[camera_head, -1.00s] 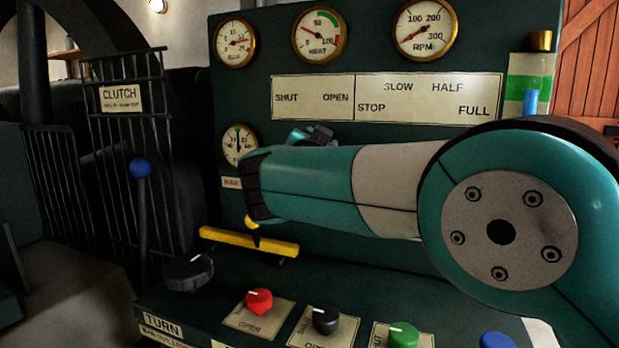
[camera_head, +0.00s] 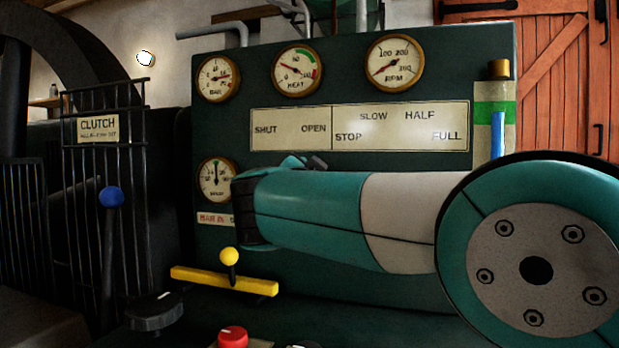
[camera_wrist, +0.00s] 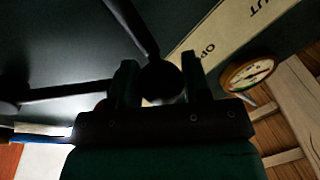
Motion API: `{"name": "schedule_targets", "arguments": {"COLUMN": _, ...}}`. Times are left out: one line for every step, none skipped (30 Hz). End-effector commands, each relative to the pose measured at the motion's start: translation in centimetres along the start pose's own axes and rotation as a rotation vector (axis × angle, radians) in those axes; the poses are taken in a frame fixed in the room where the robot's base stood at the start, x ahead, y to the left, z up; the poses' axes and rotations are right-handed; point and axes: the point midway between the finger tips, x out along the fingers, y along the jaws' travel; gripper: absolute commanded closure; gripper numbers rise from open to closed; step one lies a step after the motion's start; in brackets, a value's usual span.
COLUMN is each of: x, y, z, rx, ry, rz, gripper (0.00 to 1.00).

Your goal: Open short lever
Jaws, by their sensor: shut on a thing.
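In the wrist view my gripper (camera_wrist: 159,70) is shut on the dark round knob (camera_wrist: 163,84) of a lever. The lever's dark rod (camera_wrist: 133,25) runs from the knob toward the upper edge. Beside it a plate (camera_wrist: 240,30) shows part of the words for open and shut. In the head view the same plate (camera_head: 290,143) reads SHUT at left and OPEN at right. My arm covers the panel below it there, hiding the gripper and the lever. I cannot tell the lever's exact angle against the plate.
A second dark rod (camera_wrist: 65,93) crosses the left of the wrist view. In the head view, a yellow bar with a yellow knob (camera_head: 229,256), a black knob (camera_head: 155,311) and a red knob (camera_head: 232,337) sit low. A blue-topped clutch lever (camera_head: 111,197) stands at left.

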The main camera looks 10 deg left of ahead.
Motion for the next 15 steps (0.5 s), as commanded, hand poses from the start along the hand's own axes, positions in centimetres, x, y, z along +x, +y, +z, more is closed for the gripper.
{"name": "schedule_targets", "arguments": {"x": 0.03, "y": 0.29, "z": 0.01, "rx": -0.004, "ry": 0.002, "rz": 0.008, "gripper": 0.99}}
{"name": "schedule_targets", "arguments": {"x": 0.03, "y": 0.30, "z": 0.01, "rx": -0.004, "ry": 0.002, "rz": 0.008, "gripper": 0.49}}
{"name": "schedule_targets", "arguments": {"x": 0.03, "y": 0.29, "z": 0.02, "rx": -0.004, "ry": 0.002, "rz": 0.008, "gripper": 0.40}}
{"name": "schedule_targets", "arguments": {"x": 0.03, "y": 0.28, "z": 0.02, "rx": -0.004, "ry": 0.001, "rz": 0.007, "gripper": 0.33}}
{"name": "schedule_targets", "arguments": {"x": 0.02, "y": 0.26, "z": 0.03, "rx": -0.004, "ry": 0.001, "rz": 0.007, "gripper": 0.31}}
{"name": "schedule_targets", "arguments": {"x": 0.02, "y": 0.23, "z": 0.03, "rx": -0.004, "ry": 0.001, "rz": 0.007, "gripper": 0.31}}
{"name": "schedule_targets", "arguments": {"x": 0.01, "y": 0.21, "z": 0.04, "rx": -0.004, "ry": 0.001, "rz": 0.006, "gripper": 0.31}}
{"name": "schedule_targets", "arguments": {"x": 0.01, "y": 0.20, "z": 0.04, "rx": -0.004, "ry": 0.001, "rz": 0.006, "gripper": 0.31}}
{"name": "schedule_targets", "arguments": {"x": 0.01, "y": 0.18, "z": 0.04, "rx": -0.004, "ry": 0.001, "rz": 0.005, "gripper": 0.31}}
{"name": "schedule_targets", "arguments": {"x": 0.01, "y": 0.17, "z": 0.04, "rx": -0.004, "ry": 0.001, "rz": 0.005, "gripper": 0.31}}
{"name": "schedule_targets", "arguments": {"x": 0.00, "y": 0.16, "z": 0.05, "rx": -0.004, "ry": 0.001, "rz": 0.005, "gripper": 0.31}}
{"name": "schedule_targets", "arguments": {"x": -0.03, "y": 0.15, "z": 0.06, "rx": -0.004, "ry": 0.001, "rz": 0.005, "gripper": 0.31}}
{"name": "schedule_targets", "arguments": {"x": -0.10, "y": 0.14, "z": 0.07, "rx": -0.004, "ry": 0.000, "rz": 0.004, "gripper": 0.31}}
{"name": "schedule_targets", "arguments": {"x": -0.23, "y": 0.14, "z": 0.10, "rx": -0.004, "ry": 0.000, "rz": 0.004, "gripper": 0.31}}
{"name": "schedule_targets", "arguments": {"x": -0.50, "y": 0.14, "z": 0.15, "rx": -0.004, "ry": -0.001, "rz": 0.004, "gripper": 0.31}}
